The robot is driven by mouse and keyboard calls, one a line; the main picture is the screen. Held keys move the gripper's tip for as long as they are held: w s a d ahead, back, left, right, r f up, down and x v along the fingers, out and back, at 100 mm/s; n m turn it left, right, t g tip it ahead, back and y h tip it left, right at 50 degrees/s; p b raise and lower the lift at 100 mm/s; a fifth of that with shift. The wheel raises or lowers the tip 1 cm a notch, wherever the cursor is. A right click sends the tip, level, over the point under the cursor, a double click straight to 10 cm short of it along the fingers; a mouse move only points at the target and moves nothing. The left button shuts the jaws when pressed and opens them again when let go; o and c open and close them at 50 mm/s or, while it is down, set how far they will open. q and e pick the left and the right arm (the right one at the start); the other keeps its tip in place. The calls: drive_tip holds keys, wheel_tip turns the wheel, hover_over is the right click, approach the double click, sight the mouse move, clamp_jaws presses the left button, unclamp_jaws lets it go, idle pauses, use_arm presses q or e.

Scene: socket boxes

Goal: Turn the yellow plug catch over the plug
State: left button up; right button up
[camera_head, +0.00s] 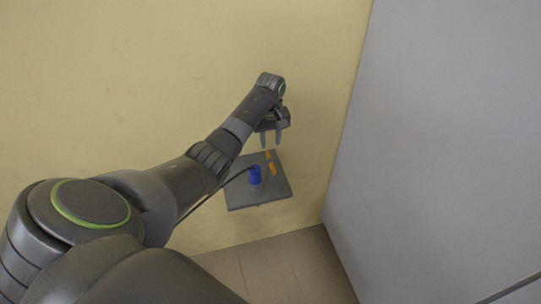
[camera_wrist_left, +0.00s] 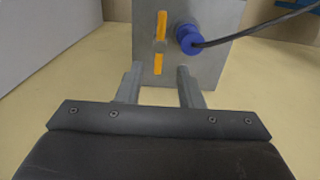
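The yellow plug catch (camera_head: 271,163) is a narrow bar on the face of a grey socket box (camera_head: 237,190). It shows in the left wrist view (camera_wrist_left: 160,30) standing lengthwise beside the plug, apart from it, with a small grey pivot at its middle. The blue plug (camera_head: 255,176) sits on the box, and in the left wrist view the plug (camera_wrist_left: 187,40) has a dark cable leaving it. My left gripper (camera_head: 271,140) is open and empty, just above the box's upper edge. In the wrist view its fingers (camera_wrist_left: 158,85) stand apart, on either side of the catch's lower end. My right gripper is not in view.
A yellowish wall (camera_head: 120,80) lies behind the box. A large grey panel (camera_head: 450,130) stands on the right. The tiled floor (camera_head: 280,265) shows below. The dark cable (camera_wrist_left: 260,30) runs off to the right in the wrist view. The wall around the box is clear.

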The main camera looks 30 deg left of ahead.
sight(270, 160)
use_arm(q)
wheel_tip(270, 160, down, 9)
drive_tip(key=shift+r, duration=0.1)
idle(0.3)
drive_tip(key=shift+c, duration=0.4)
clamp_jaws()
